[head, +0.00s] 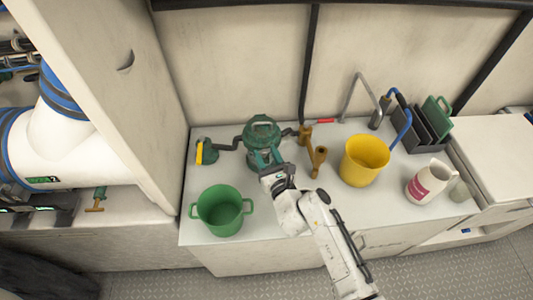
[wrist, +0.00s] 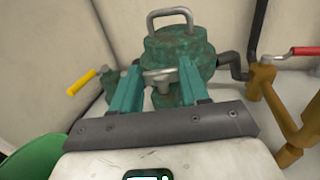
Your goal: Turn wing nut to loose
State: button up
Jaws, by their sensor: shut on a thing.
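A green strainer-like housing (head: 262,134) with a grey handle on its lid stands at the back of the white counter. In the wrist view the housing (wrist: 180,48) fills the top middle. A grey metal wing nut (wrist: 162,75) sits on its near side, low between my fingers. My gripper (wrist: 159,77) has its two teal fingers on either side of the wing nut and is shut on it. In the head view my gripper (head: 266,160) reaches the housing's front, and the wing nut is hidden there.
A green pot (head: 221,210) stands close at front left. A yellow-handled valve (head: 206,151) is left of the housing. Brass pipework (head: 316,158) with a red lever (head: 325,121) is at right, then a yellow bucket (head: 364,160) and a white jug (head: 431,180).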

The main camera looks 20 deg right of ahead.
jog(key=o, duration=1.1)
jog(key=shift+c, duration=0.2)
jog(key=shift+s, duration=0.1)
jog(key=shift+s+f, duration=0.1)
jog(key=shift+s, duration=0.4)
jog(key=s+b, duration=0.2)
jog(key=s, duration=0.7)
jog(key=shift+s+a, duration=0.2)
jog(key=shift+s, duration=0.2)
